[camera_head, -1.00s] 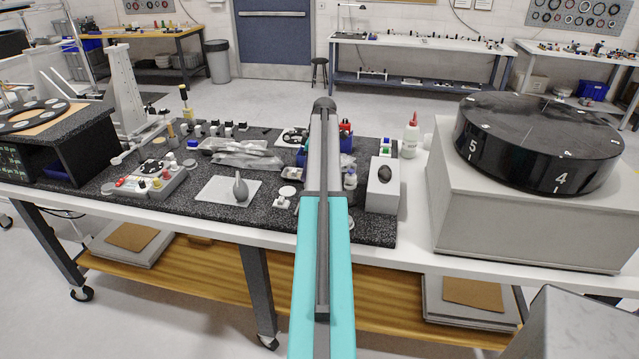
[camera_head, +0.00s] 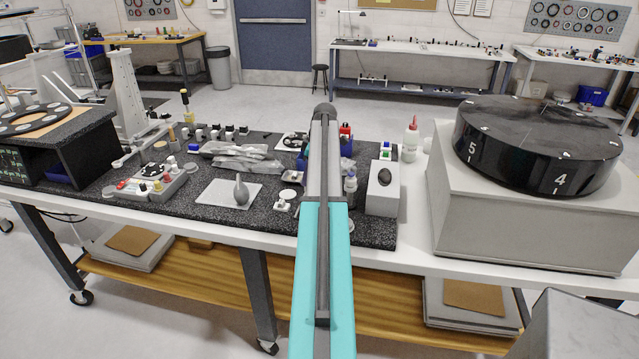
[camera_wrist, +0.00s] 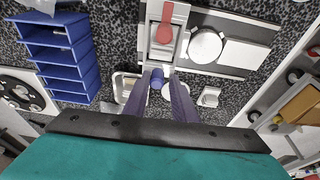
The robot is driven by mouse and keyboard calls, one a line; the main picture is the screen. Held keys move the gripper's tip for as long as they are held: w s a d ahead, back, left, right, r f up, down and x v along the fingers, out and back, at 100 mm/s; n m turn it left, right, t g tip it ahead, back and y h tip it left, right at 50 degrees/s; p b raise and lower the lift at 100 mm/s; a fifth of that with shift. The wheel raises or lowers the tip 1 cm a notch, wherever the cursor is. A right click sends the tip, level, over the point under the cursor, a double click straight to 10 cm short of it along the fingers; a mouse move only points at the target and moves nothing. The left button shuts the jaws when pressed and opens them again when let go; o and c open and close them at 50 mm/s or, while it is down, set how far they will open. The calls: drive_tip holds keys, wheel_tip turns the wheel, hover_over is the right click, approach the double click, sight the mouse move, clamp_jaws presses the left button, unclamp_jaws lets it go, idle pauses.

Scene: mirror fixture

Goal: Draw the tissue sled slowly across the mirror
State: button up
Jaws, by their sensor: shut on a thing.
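In the wrist view, the two dark purple fingers of my gripper (camera_wrist: 165,77) point down at the fixture on the speckled mat. They are shut on a small blue round piece (camera_wrist: 157,82), which looks like the grip of the tissue sled. The sled's underside and any tissue are hidden. Just beyond the fingertips is a pale fixture (camera_wrist: 152,48) with a red paddle-shaped piece (camera_wrist: 166,25). I cannot make out the mirror surface for certain. In the head view, my arm hides the gripper and the fixture.
In the wrist view, a blue compartment rack (camera_wrist: 62,58) stands left, and a round white disc (camera_wrist: 205,45) and white plate (camera_wrist: 245,55) lie right of the fixture. In the head view, a grey box with a black rock (camera_head: 383,205) stands right of my arm.

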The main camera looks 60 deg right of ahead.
drive_tip(key=shift+s+a+f, duration=0.15)
drive_tip(key=shift+f, duration=0.3)
drive_tip(key=shift+s+a+f, duration=0.15)
drive_tip(key=shift+f, duration=0.3)
drive_tip(key=shift+s+a, duration=0.15)
drive_tip(key=shift+a, duration=0.35)
drive_tip(key=shift+s+a, duration=0.1)
drive_tip(key=shift+a, duration=0.15)
drive_tip(key=shift+s+a, duration=0.55)
drive_tip(key=shift+a, duration=1.15)
drive_tip(key=shift+s+a, duration=0.55)
drive_tip(key=shift+a, duration=1.2)
drive_tip(key=shift+s+a, duration=0.55)
drive_tip(key=shift+a, duration=1.15)
drive_tip(key=o, duration=0.5)
drive_tip(key=shift+r+p, duration=0.15)
drive_tip(key=shift+p, duration=0.2)
drive_tip(key=shift+w+d+r+p, duration=0.2)
drive_tip(key=shift+r+p, duration=0.2)
drive_tip(key=shift+r, duration=0.25)
drive_tip(key=shift+w+d+r+p, duration=0.1)
drive_tip(key=shift+d+r+p, duration=0.1)
drive_tip(key=shift+r+p, duration=1.35)
drive_tip(key=shift+r, duration=1.3)
